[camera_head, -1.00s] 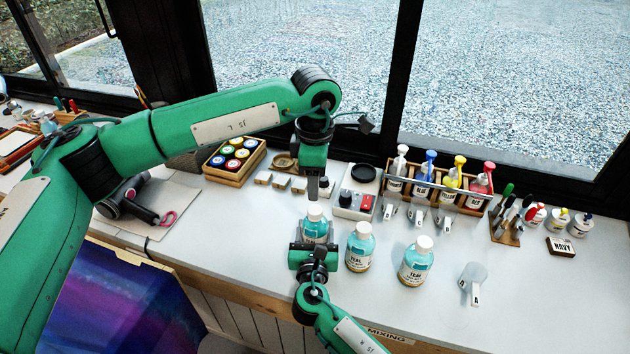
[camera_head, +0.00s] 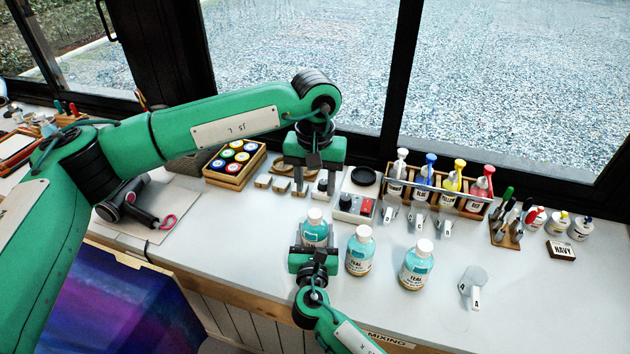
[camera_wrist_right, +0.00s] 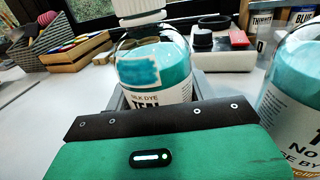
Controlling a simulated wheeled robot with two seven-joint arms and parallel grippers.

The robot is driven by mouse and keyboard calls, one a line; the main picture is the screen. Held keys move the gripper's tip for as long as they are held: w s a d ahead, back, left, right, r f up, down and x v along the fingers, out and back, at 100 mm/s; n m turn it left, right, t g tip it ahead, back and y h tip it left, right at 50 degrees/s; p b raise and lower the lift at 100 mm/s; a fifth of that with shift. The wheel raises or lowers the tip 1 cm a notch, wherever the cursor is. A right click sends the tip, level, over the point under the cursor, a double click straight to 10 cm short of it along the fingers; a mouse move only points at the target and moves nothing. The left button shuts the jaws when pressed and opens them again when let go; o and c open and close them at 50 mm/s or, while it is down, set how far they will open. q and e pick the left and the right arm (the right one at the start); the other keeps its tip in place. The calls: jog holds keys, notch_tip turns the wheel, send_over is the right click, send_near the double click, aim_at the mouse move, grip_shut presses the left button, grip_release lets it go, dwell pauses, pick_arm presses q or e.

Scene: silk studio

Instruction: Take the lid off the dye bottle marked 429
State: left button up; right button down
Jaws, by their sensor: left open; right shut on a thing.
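A teal dye bottle (camera_head: 315,235) stands on the table, leftmost of three alike. Its white lid (camera_head: 315,216) sits on its neck, and the lid's lower part shows in the right wrist view (camera_wrist_right: 140,14). My right gripper (camera_head: 314,245) is shut on this bottle's body from the front. The bottle's label reads silk dye and teal; I cannot read 429 on it. My left gripper (camera_head: 313,188) is open and points down, above and behind the lid, apart from it. Two more lidded teal bottles stand to the right, the middle one (camera_head: 360,251) and the right one (camera_head: 416,265).
A wooden rack (camera_head: 437,194) of colored squeeze bottles stands behind. A white scale-like box (camera_head: 355,198) with a black round top is behind the bottles. A clear cup (camera_head: 473,282) stands at right. A crate of colored jars (camera_head: 235,160) is at back left. Front right is clear.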

aim_at(315, 213)
pick_arm(q)
jog(key=m, duration=0.5)
jog(key=shift+m, duration=0.3)
jog(key=shift+f, duration=4)
jog(key=c, duration=1)
